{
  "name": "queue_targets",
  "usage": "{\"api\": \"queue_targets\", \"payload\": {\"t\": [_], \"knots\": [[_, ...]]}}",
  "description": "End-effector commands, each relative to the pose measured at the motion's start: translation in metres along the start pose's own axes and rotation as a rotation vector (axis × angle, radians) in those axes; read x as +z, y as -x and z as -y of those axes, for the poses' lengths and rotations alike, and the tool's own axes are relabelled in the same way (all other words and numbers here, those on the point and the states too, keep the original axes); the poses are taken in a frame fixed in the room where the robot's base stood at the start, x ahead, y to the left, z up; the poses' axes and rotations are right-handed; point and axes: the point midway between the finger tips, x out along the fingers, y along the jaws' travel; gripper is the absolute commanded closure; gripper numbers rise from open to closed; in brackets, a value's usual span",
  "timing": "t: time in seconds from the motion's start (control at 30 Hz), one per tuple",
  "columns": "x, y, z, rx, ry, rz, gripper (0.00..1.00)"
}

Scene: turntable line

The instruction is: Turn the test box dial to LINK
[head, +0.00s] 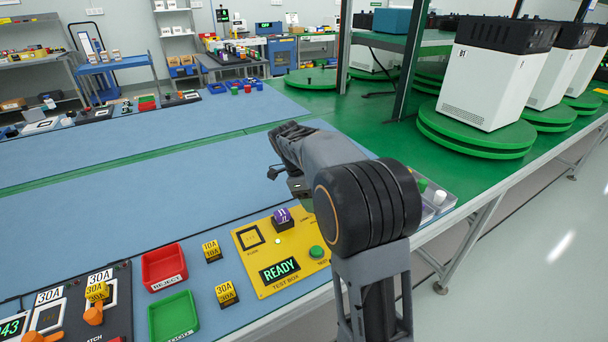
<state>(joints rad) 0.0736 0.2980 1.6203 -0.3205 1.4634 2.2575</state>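The yellow test box (262,292) lies at the near edge of the blue mat, its display (280,270) reading READY. A purple piece (282,216) with white marks stands on a dark base near its far edge. I cannot tell if this is the dial. Small lettering to its right is partly hidden by my arm and too small to read surely. A green button (317,252) and a dark-framed square (250,237) are also on the box. My gripper (299,188) appears just above and right of the purple piece, apparently apart from it. Its fingers cannot be made out.
A red tray (164,282) and a green tray (173,333) lie left of the box, with yellow blocks marked 10A (212,251) and 30A (226,294) between. A dark panel with orange handles (93,314) is further left.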

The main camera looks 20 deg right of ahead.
Motion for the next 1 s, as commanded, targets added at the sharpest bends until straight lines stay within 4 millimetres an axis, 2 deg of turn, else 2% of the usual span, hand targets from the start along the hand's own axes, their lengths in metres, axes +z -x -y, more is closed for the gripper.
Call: {"api": "queue_targets", "payload": {"t": [0.03,0.2,0.5,0.7,1.0], "knots": [[-0.001,0.013,0.0,-0.004,0.001,0.003,0.47],[0.0,0.049,0.0,-0.002,0.002,0.001,0.47],[0.0,0.099,0.0,-0.001,0.001,0.002,0.47],[0.0,0.115,0.0,0.0,0.001,0.001,0.47],[0.0,0.118,0.0,0.0,0.001,0.001,0.47]]}}
